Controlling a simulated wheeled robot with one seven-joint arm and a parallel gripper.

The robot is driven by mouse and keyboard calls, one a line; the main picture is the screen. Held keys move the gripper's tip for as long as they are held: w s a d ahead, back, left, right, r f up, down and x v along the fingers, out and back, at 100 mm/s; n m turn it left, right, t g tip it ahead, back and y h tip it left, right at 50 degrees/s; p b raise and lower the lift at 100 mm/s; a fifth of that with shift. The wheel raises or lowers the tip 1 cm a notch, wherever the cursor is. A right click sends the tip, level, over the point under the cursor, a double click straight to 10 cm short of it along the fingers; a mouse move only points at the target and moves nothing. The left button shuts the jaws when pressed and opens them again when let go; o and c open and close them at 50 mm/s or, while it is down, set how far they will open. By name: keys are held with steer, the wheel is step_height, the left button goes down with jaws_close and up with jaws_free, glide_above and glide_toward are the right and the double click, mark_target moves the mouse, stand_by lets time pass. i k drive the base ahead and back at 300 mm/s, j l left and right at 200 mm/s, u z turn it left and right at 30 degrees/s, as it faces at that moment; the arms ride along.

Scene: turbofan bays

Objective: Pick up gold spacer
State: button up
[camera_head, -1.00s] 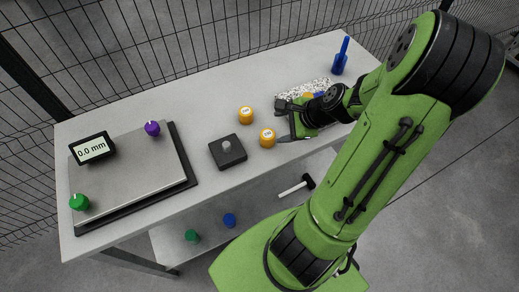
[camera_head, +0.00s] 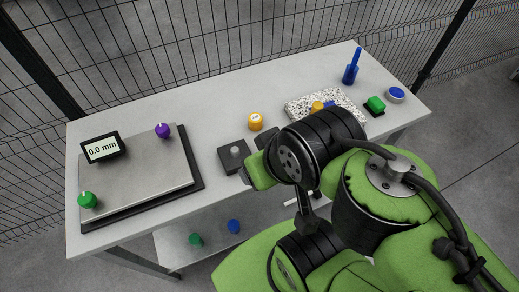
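A gold spacer (camera_head: 255,121) with a white top stands on the grey workbench (camera_head: 215,112), just right of and behind a dark block with a grey knob. My gripper (camera_head: 256,170) is low over the bench's front part, at the right side of the dark block and in front of the standing spacer. My wrist hides the fingertips in part, so I cannot see whether they are open or hold anything. The other gold spacer seen earlier is hidden.
The dark block (camera_head: 234,157) is very close to my gripper. A metal plate (camera_head: 140,180) with a 0.0 mm display (camera_head: 102,148) lies left. The speckled slab (camera_head: 346,112), a blue bottle (camera_head: 352,70) and a green button (camera_head: 376,104) are right. A mesh fence stands behind.

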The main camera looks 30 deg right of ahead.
mark_target(317, 106)
steer(key=k+l+z, duration=0.1)
steer(key=z, duration=1.1)
steer(key=l+u, duration=0.1)
steer(key=u, duration=0.3)
steer(key=l+u, duration=0.1)
steer(key=u, duration=0.3)
steer(key=l+u, duration=0.15)
steer(key=u, duration=0.25)
steer(key=l+u, duration=0.1)
steer(key=u, duration=0.3)
steer(key=l+u, duration=0.1)
steer(key=u, duration=0.3)
